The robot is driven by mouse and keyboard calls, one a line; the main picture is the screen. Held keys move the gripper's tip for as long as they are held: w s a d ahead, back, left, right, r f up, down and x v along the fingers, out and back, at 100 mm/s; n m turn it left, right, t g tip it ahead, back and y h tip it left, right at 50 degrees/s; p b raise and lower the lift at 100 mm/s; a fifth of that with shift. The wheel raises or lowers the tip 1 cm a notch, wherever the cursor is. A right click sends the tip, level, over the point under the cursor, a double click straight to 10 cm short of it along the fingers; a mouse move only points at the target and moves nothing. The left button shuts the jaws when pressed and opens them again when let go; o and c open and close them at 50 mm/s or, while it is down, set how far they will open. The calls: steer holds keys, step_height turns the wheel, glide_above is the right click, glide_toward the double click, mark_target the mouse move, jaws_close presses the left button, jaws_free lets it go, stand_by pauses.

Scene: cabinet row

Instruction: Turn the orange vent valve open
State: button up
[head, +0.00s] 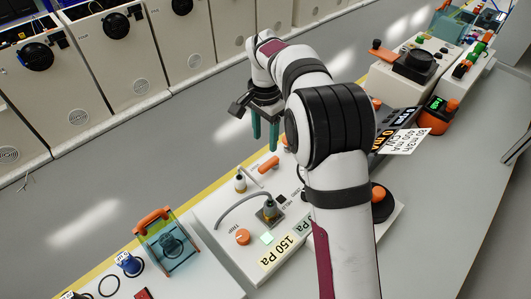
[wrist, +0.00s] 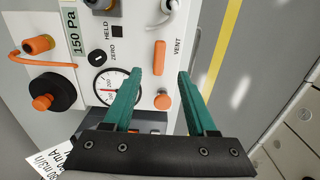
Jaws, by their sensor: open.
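The orange vent valve (wrist: 159,58) is a short bar handle on the white panel, beside the printed word VENT in the wrist view. It lies lengthwise up the picture there. In the head view the orange handle (head: 268,164) shows near the panel's far edge, just below my gripper (head: 265,146). My gripper's two teal fingers are apart with nothing between them. In the wrist view the open gripper (wrist: 159,72) has its fingertips on either side of the handle's lower end. The gap from fingertips to handle is hard to judge, and no contact shows.
A round gauge (wrist: 113,86) and a small orange knob (wrist: 162,101) sit close to the valve. A grey hose (head: 236,203), an orange knob (head: 242,237) and a clear-covered box (head: 166,242) are nearer left. Cabinets (head: 120,65) stand across the aisle.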

mark_target(265, 165)
step_height(265, 165, down, 10)
steer(key=shift+f, duration=0.2)
jaws_close()
